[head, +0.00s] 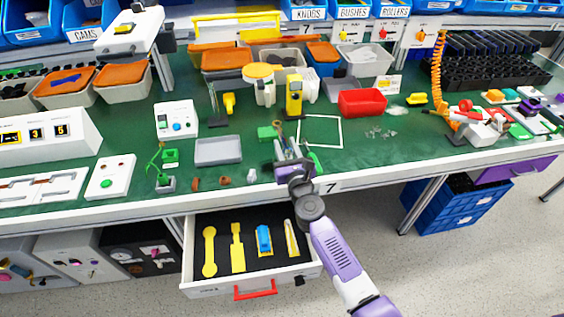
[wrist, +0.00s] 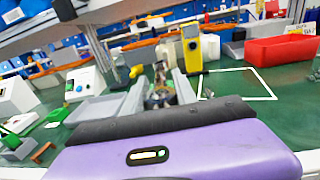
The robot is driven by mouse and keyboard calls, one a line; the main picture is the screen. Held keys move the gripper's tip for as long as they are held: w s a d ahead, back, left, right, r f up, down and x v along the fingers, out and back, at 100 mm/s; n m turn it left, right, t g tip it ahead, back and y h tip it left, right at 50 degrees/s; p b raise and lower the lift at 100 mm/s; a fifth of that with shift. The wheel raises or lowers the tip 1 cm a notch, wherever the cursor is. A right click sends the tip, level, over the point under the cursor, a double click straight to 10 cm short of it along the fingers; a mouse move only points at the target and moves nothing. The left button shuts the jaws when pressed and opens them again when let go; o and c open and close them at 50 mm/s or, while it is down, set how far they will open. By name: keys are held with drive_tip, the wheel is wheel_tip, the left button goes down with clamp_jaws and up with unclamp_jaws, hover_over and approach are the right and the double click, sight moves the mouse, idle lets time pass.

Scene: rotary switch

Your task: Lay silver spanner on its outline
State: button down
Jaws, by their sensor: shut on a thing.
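My gripper (head: 281,147) is over the front of the green bench, left of the white-outlined square. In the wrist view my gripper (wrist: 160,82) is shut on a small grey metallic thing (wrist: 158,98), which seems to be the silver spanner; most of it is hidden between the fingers. Below the bench, an open drawer (head: 187,262) with a dark lining holds yellow outlines. The leftmost yellow outline (head: 209,250) has rounded ends like a spanner and is bare. A second yellow outline (head: 237,247) is also bare. A blue tool (head: 264,240) and a pale slim tool (head: 291,238) lie to the right.
The drawer has a red handle (head: 256,290). A yellow upright device (head: 294,96) stands just behind my gripper, and it shows in the wrist view (wrist: 192,48). A grey tray (head: 218,151) lies to the left, and a red bin (head: 362,102) to the right. The white-outlined square (head: 320,131) is empty.

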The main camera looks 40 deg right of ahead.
wheel_tip(320, 180, down, 10)
drive_tip(key=b, duration=0.8)
drive_tip(key=shift+r, duration=0.25)
drive_tip(key=shift+f, duration=0.1)
drive_tip(key=shift+f+b, duration=0.15)
drive_tip(key=shift+b, duration=0.15)
drive_tip(key=c, duration=1)
unclamp_jaws()
drive_tip(key=v, duration=1.2)
